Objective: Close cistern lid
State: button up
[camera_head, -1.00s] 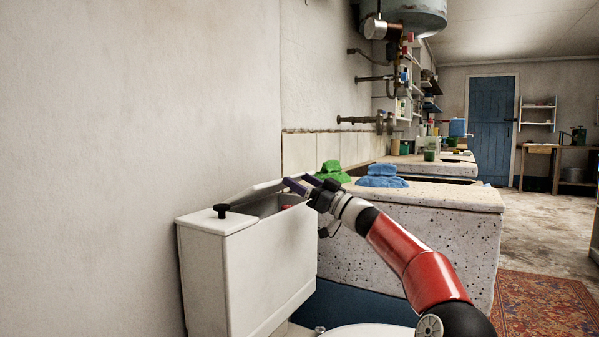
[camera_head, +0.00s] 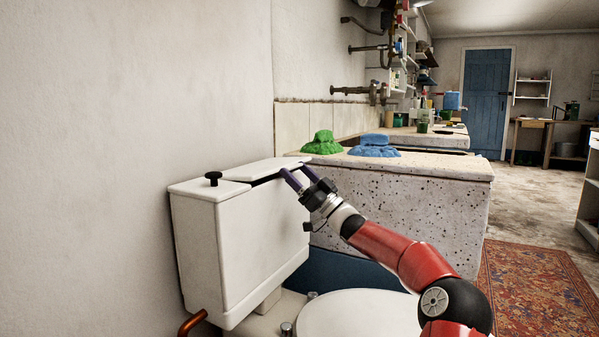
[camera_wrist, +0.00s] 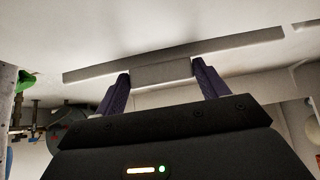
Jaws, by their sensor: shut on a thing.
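The white cistern (camera_head: 255,240) stands against the wall at the left in the head view. Its white lid (camera_head: 272,166) lies almost level over the right part of the top, with a narrow dark gap under its front edge. My gripper (camera_head: 295,171) is at the lid's front right edge. In the wrist view, my gripper's two purple fingers (camera_wrist: 162,78) are shut on a grey tab of the lid (camera_wrist: 160,74), one finger at each end. The lid's long edge (camera_wrist: 225,47) runs behind them. The cistern's inside is hidden.
A black knob (camera_head: 213,176) stands on the cistern top's left part. The toilet seat (camera_head: 360,314) is below, in front. A speckled stone trough (camera_head: 400,205) stands close on the right, with green (camera_head: 322,144) and blue (camera_head: 374,147) cloths on it. A copper pipe (camera_head: 192,322) is at lower left.

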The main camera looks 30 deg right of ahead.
jog(key=shift+w+a+f, duration=0.4)
jog(key=shift+f, duration=0.15)
jog(key=o, duration=1.4)
jog(key=shift+d, duration=0.1)
jog(key=shift+h, duration=0.3)
jog(key=v, duration=0.5)
jog(key=d+v, duration=0.1)
jog(key=v, duration=0.2)
jog(key=shift+s+r, duration=0.1)
jog(key=shift+r, duration=0.05)
jog(key=shift+d, duration=0.15)
